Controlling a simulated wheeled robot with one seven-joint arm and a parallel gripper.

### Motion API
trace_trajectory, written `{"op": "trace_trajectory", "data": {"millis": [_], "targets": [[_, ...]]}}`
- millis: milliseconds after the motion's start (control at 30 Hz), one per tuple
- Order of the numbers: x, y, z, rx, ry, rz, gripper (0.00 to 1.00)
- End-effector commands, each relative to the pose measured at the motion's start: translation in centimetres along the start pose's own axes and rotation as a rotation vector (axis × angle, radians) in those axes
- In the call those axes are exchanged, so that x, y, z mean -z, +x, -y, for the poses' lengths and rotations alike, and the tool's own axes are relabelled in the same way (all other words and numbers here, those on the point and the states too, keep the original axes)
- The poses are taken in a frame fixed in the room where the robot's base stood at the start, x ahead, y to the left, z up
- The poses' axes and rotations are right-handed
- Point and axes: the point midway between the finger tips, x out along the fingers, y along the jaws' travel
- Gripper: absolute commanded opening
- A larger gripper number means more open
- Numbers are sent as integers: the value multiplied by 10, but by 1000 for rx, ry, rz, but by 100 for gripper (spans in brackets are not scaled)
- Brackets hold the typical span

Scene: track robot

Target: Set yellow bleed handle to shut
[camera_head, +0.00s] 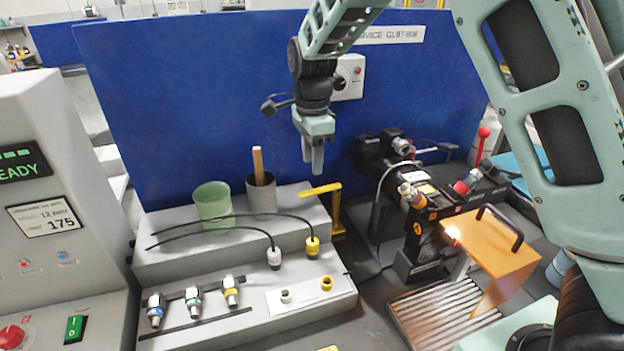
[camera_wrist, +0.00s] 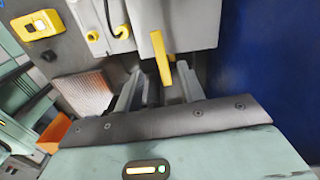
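The yellow handle (camera_head: 320,190) is a flat bar lying nearly level in the head view, at the top of a yellow upright post beside the right end of the grey stepped bench. My gripper (camera_head: 313,168) points down, just above the bar in the picture; a gap shows between them. In the wrist view the yellow handle (camera_wrist: 161,58) appears as a narrow bar ahead of my gripper (camera_wrist: 160,88). The fingers stand apart on either side of its line, open and empty. I see no contact. Marks for the handle's positions cannot be read.
A green cup (camera_head: 212,205) and a grey cup (camera_head: 262,196) with a wooden stick stand on the upper step. Black cables with white and yellow plugs lie in front. A blue panel (camera_head: 200,100) stands behind.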

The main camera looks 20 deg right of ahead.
Motion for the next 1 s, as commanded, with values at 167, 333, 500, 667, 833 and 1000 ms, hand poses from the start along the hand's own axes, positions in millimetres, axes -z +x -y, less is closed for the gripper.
{"op": "trace_trajectory", "data": {"millis": [167, 333, 500, 667, 833, 1000], "targets": [[1, 35, -1, -5, 0, -2, 39], [0, 58, 0, -2, 0, -1, 39], [0, 69, 0, -1, -1, -1, 39], [0, 71, 0, 0, -1, 0, 39], [0, 71, 0, 0, -1, 0, 31], [0, 71, 0, 0, -1, 0, 0]]}}
